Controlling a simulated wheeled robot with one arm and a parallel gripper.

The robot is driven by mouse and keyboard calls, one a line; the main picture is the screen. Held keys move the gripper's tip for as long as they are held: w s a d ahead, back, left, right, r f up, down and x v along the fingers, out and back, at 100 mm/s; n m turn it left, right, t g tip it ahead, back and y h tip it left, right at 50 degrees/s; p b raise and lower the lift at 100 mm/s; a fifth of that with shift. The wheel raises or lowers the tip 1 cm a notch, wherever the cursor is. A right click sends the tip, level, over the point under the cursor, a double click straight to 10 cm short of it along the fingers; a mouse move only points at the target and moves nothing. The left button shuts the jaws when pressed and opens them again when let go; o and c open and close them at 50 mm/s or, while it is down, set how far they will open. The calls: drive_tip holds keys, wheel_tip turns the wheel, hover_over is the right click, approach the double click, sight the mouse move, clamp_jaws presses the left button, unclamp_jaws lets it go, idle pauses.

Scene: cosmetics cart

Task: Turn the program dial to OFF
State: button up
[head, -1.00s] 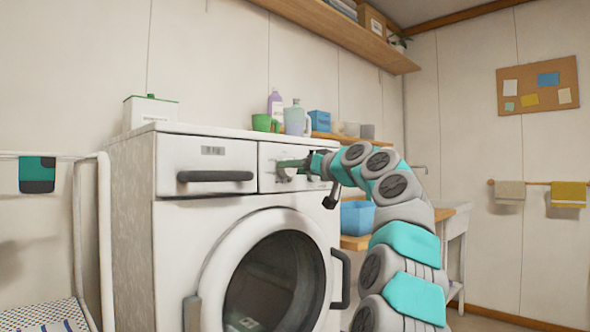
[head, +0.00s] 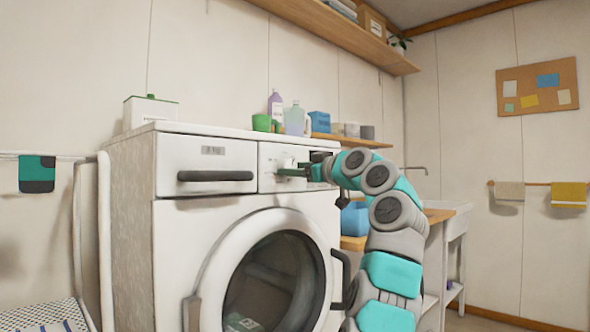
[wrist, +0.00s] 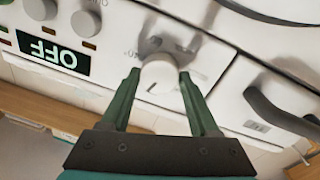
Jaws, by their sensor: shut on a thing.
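The program dial (wrist: 160,77) is a round white knob with a dark pointer line, on the front panel of the white washing machine (head: 180,260). My gripper (wrist: 159,72) has its two green fingers on either side of the dial, shut on it. The head view shows my gripper (head: 289,172) at the right part of the panel, partly covering the dial. Faint marks beside the dial are too blurred to read.
Small round buttons (wrist: 86,23) sit near the display. The drawer with a dark handle (head: 215,176) is left of the dial, and the round door (head: 215,262) is below. Bottles and a green mug (head: 262,123) stand on top of the machine.

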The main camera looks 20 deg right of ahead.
drive_tip(key=shift+n, duration=1.7)
drive_tip(key=o, duration=1.4)
drive_tip(key=shift+c, duration=0.2)
drive_tip(key=b+v, duration=0.1)
drive_tip(key=v, duration=0.6)
drive_tip(key=shift+s+d+f, duration=0.15)
drive_tip(key=shift+s+d, duration=0.05)
drive_tip(key=shift+s, duration=0.15)
